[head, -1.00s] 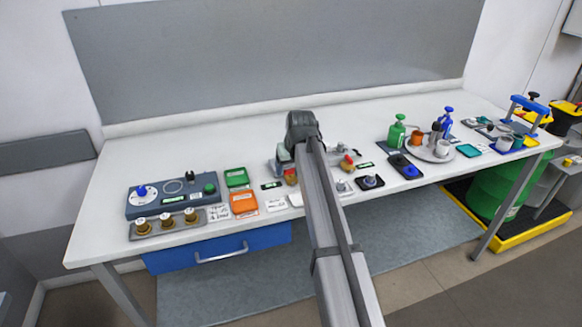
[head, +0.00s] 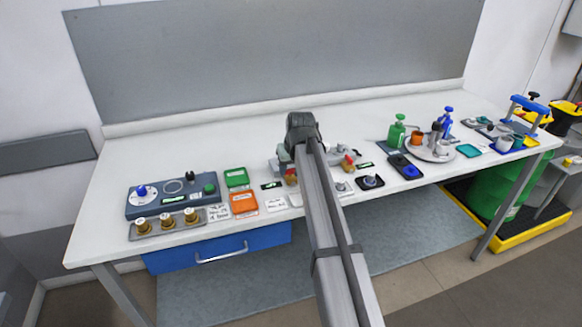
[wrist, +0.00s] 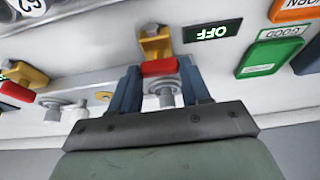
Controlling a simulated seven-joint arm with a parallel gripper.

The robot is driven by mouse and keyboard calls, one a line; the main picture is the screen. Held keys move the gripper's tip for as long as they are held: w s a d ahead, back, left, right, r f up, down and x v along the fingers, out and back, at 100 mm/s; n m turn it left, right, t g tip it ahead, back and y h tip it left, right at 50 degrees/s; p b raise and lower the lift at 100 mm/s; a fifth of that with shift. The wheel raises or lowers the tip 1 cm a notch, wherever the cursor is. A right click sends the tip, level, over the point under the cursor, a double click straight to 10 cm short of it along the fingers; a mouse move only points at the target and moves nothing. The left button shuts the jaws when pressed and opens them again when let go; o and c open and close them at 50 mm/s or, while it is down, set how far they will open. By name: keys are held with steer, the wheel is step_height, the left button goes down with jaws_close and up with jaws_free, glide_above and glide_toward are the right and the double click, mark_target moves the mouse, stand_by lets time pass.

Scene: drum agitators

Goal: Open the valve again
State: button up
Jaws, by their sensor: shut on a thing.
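My gripper (wrist: 158,66) is shut on the red handle (wrist: 158,68) of a brass-coloured valve (wrist: 155,42) in the wrist view. The handle lies crosswise between the two blue-grey fingers, beside the grey fitting. In the wrist view, a dark label (wrist: 212,31) next to this valve reads OFF, upside down. A second valve with a red handle (wrist: 18,92) stands at the left. In the head view, the held valve (head: 291,176) shows just left of my arm, and the second valve (head: 348,162) to its right. My arm hides the fingers there.
Green (head: 236,177) and orange (head: 244,202) trays and a dark control box (head: 172,194) lie to the left. A black base with a round knob (head: 370,181) and green (head: 397,130) and blue bottles stand to the right. The back of the table is clear.

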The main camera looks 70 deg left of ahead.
steer(key=shift+n, duration=0.4)
steer(key=n+g, duration=0.1)
steer(key=n, duration=0.2)
steer(key=shift+w+a+n+g, duration=0.1)
steer(key=shift+w+n+g, duration=0.05)
steer(key=shift+n+g, duration=0.25)
steer(key=n+g+h, duration=0.1)
steer(key=n, duration=0.3)
steer(key=shift+w+a, duration=0.1)
steer(key=n+h, duration=0.1)
steer(key=n, duration=0.2)
steer(key=n+g+h, duration=0.1)
steer(key=n, duration=0.1)
steer(key=shift+a+n+g, duration=0.1)
steer(key=shift+n+g, duration=0.2)
steer(key=shift+n, duration=0.1)
steer(key=shift+n+h, duration=0.7)
steer(key=shift+n, duration=1)
steer(key=o, duration=0.9)
steer(key=shift+o, duration=0.8)
steer(key=shift+a, duration=0.1)
